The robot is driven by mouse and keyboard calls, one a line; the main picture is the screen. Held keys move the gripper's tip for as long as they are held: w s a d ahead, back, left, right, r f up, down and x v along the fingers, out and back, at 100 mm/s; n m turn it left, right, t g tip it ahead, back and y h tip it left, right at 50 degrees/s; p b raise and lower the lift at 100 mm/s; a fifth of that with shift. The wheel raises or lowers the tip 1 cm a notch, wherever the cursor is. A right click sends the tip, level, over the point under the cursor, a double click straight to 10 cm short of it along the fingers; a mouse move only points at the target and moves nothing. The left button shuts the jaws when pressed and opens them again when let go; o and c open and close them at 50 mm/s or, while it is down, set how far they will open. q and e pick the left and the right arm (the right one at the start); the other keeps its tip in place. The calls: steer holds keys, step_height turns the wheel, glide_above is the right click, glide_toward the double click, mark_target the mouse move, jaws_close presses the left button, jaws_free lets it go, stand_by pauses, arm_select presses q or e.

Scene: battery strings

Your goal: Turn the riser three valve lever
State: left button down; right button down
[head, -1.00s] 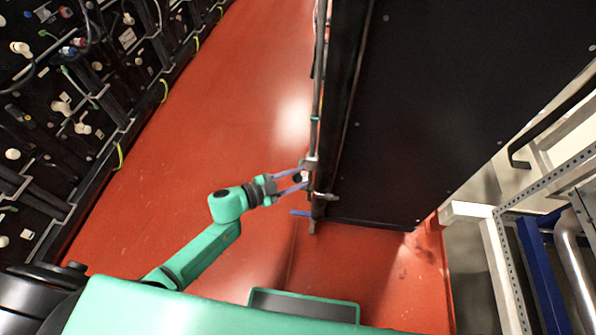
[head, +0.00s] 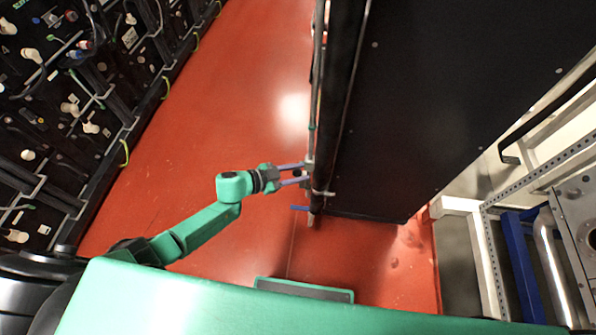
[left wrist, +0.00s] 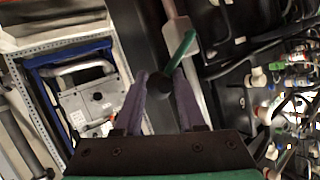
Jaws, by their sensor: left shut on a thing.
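A thin vertical riser pipe (head: 317,85) runs along the near edge of a tall black cabinet. My left gripper (head: 304,173) reaches it from the left, fingertips at a fitting on the pipe. In the left wrist view, a green valve lever (left wrist: 182,48) slants up and right from between the two fingertips (left wrist: 161,82). The gripper is shut on that lever; a dark round part shows between the fingers. A blue lever (head: 300,208) sticks out left near the pipe's lower end, apart from the gripper. I cannot read any riser number. My right gripper is not in view.
The black cabinet (head: 430,110) stands right of the pipe. Battery racks (head: 75,110) with cables line the left side. The red floor (head: 225,110) between them is clear. A metal frame (head: 490,260) stands at the lower right.

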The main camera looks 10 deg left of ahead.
arm_select(q)
steer(key=shift+f, duration=0.1)
steer(key=c, duration=0.5)
jaws_free()
steer(key=p+v, duration=0.2)
steer(key=v, duration=1.2)
steer(key=shift+a+r, duration=0.2)
steer(key=shift+a, duration=0.05)
steer(key=shift+s, duration=0.15)
